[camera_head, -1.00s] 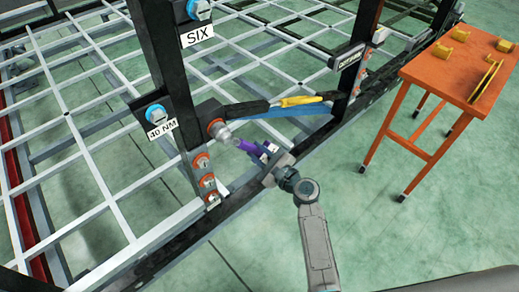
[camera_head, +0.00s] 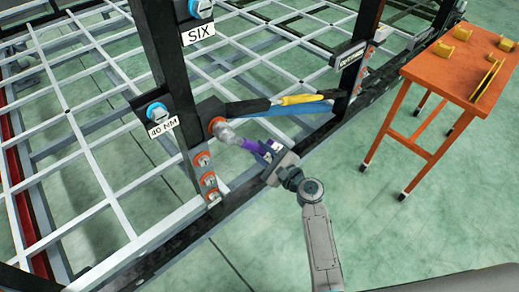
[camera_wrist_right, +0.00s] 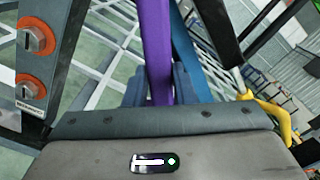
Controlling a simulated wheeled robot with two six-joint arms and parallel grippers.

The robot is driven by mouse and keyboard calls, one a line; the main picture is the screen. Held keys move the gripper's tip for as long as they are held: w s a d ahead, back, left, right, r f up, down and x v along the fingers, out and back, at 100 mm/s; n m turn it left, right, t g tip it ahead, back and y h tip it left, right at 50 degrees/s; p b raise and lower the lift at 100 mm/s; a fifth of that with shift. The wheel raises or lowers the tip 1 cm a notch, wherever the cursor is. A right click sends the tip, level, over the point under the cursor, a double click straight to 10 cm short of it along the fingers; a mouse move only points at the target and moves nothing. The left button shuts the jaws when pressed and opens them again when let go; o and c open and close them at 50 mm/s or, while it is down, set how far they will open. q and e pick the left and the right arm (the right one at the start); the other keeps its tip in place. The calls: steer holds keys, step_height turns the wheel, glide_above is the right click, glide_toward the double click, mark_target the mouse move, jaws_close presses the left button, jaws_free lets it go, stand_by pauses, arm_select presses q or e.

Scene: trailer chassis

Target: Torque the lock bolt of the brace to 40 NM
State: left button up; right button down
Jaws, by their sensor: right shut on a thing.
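My right gripper (camera_head: 267,150) is shut on a purple-handled tool (camera_head: 249,144). The tool's silver head points left and lies at the orange-ringed lock bolt (camera_head: 217,124) at the brace's left end; the head covers part of the bolt, and I cannot tell whether it is fully seated. The brace (camera_head: 300,109) is a blue bar with black and yellow parts running between two black posts. The purple handle (camera_wrist_right: 156,50) stands between the fingers in the right wrist view. A "40 NM" label (camera_head: 162,127) sits under a blue-ringed bolt on the left post. My left gripper is not in view.
More orange-ringed bolts (camera_head: 208,179) line the plate below the tool; two show in the right wrist view (camera_wrist_right: 36,38). A black chassis rail (camera_head: 170,250) runs below. An orange table (camera_head: 440,75) with yellow parts stands at right. The green floor between is clear.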

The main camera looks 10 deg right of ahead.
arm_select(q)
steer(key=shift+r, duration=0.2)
arm_select(e)
steer(key=shift+v, duration=2.6)
steer(key=shift+r, duration=0.1)
